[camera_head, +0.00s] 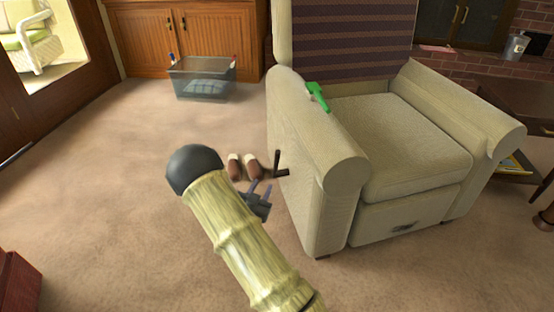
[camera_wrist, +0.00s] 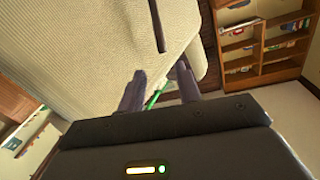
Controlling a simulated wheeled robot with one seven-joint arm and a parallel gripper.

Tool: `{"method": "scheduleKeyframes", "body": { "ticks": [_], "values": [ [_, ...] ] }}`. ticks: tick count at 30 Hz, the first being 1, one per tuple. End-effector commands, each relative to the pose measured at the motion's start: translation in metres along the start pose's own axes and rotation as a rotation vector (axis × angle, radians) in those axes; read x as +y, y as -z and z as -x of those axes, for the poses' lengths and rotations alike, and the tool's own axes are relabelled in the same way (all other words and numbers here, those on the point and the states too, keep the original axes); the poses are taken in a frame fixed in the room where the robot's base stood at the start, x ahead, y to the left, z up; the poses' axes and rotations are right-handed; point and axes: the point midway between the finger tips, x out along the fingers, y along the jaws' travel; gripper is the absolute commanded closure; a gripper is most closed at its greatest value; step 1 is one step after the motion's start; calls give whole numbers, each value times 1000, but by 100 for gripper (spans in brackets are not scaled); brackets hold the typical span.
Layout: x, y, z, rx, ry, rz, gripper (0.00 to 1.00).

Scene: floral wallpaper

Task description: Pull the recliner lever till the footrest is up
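The beige recliner (camera_head: 400,145) stands at the right with its front footrest panel (camera_head: 395,222) down, flush under the seat. The dark recliner lever (camera_head: 279,165) sticks out from the chair's left side. In the wrist view the lever shows as a dark bar (camera_wrist: 157,25) at the top, beyond the fingertips. My gripper (camera_head: 261,186) is just left of and below the lever in the head view, apart from it. Its two fingers stand apart with nothing between them, as the wrist view (camera_wrist: 160,80) also shows.
A green item (camera_head: 318,96) lies on the chair's left arm. Brown slippers (camera_head: 244,167) are on the carpet behind my gripper. A clear bin (camera_head: 202,78) stands by the wooden cabinet (camera_head: 185,38). A dark table (camera_head: 525,108) is at the right.

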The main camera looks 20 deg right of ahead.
Motion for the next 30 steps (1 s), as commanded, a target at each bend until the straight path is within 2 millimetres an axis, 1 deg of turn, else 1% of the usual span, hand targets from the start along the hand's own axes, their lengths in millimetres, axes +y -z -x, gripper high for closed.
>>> {"method": "scheduleKeyframes", "body": {
  "ticks": [5,8,11,30],
  "values": [
    [0,-1,-6,0,0,-1,66],
    [1,-2,-16,1,-2,-1,66],
    [1,-3,-31,2,-1,-2,66],
    [1,-4,-144,1,0,-1,66]
  ]
}}
